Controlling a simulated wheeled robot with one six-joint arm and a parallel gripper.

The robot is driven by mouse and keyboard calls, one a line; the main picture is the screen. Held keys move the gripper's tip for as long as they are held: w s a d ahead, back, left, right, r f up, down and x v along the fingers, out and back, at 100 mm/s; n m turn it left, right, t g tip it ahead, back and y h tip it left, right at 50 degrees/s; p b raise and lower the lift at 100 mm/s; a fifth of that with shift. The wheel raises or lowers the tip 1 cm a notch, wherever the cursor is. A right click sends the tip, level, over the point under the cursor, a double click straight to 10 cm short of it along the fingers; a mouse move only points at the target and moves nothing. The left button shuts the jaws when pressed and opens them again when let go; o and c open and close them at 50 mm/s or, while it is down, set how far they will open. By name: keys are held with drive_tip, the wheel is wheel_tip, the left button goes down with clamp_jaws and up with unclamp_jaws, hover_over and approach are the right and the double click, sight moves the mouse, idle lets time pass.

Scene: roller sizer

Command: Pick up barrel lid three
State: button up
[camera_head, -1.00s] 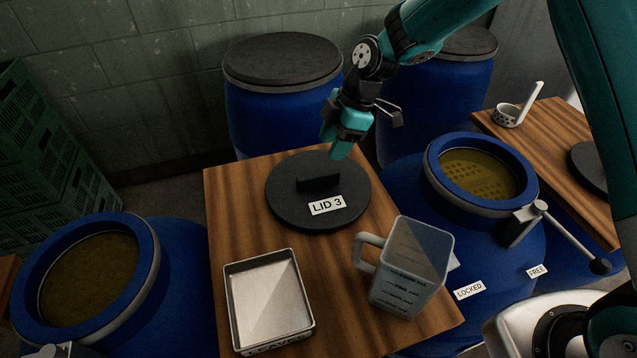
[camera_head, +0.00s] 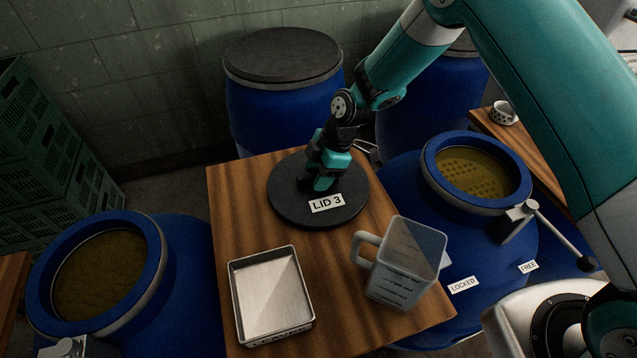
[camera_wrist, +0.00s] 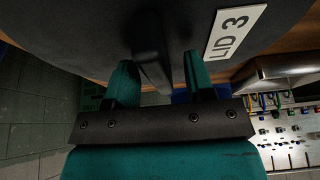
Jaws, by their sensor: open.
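Barrel lid three (camera_head: 346,205) is a round dark disc with a white "LID 3" label, lying flat on the wooden table. It has a raised bar handle (camera_wrist: 152,50), seen in the wrist view between the two fingers. My gripper (camera_head: 322,185) is over the lid at its handle, pointing down. In the wrist view my gripper (camera_wrist: 158,78) is open, with one teal finger on each side of the handle and a gap visible. In the head view the gripper hides most of the handle.
A metal tray (camera_head: 236,300) and a clear measuring jug (camera_head: 405,265) stand on the table (camera_head: 235,220) in front of the lid. Open blue barrels stand left (camera_head: 150,270) and right (camera_head: 432,165). Closed barrels (camera_head: 280,115) stand behind.

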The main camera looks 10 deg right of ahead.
drive_tip(key=shift+f, duration=0.2)
clamp_jaws()
drive_tip(key=shift+r, duration=0.1)
